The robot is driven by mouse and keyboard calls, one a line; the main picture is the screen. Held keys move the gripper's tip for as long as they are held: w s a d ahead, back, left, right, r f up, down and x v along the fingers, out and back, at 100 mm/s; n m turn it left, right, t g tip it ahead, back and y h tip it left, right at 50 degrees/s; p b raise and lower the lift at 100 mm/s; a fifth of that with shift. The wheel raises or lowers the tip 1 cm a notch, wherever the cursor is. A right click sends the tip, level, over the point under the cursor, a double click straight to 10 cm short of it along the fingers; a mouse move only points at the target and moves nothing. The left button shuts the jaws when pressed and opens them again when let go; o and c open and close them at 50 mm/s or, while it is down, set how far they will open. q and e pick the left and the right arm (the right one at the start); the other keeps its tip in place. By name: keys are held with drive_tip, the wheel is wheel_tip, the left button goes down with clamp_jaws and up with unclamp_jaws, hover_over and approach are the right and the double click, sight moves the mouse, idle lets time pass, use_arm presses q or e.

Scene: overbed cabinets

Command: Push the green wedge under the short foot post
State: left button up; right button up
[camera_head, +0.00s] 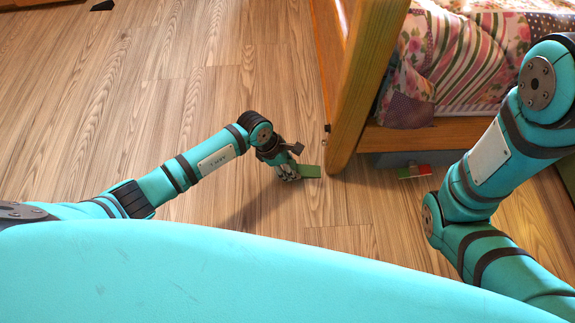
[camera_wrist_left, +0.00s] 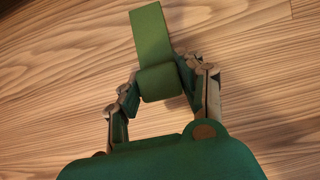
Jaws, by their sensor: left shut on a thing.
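The green wedge (camera_head: 310,171) is near the floor at the tip of my left gripper (camera_head: 290,174). In the left wrist view, the left gripper's fingers (camera_wrist_left: 160,85) are shut on the wedge's near end, and the wedge (camera_wrist_left: 150,38) points away from the palm. The wooden bed post (camera_head: 362,90) stands to the right of the wedge, with its foot (camera_head: 336,168) on or close to the floor. A small gap of floor shows between wedge and post. Whether the post's foot touches the floor cannot be told. My right gripper is out of view.
The bed's side rail (camera_head: 450,134) and patterned bedding (camera_head: 450,60) are to the right of the post. A small red and green object (camera_head: 414,171) lies under the rail. A dark object (camera_head: 102,5) lies at the far left. The wooden floor (camera_head: 130,100) on the left is clear.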

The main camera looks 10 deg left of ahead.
sight(303, 169)
use_arm(q)
drive_tip(key=shift+w+d, duration=0.15)
drive_tip(key=shift+d, duration=0.3)
drive_tip(key=shift+w+d, duration=0.25)
drive_tip(key=shift+d, duration=0.7)
drive_tip(key=o, duration=1.3)
drive_tip(key=shift+c, duration=0.2)
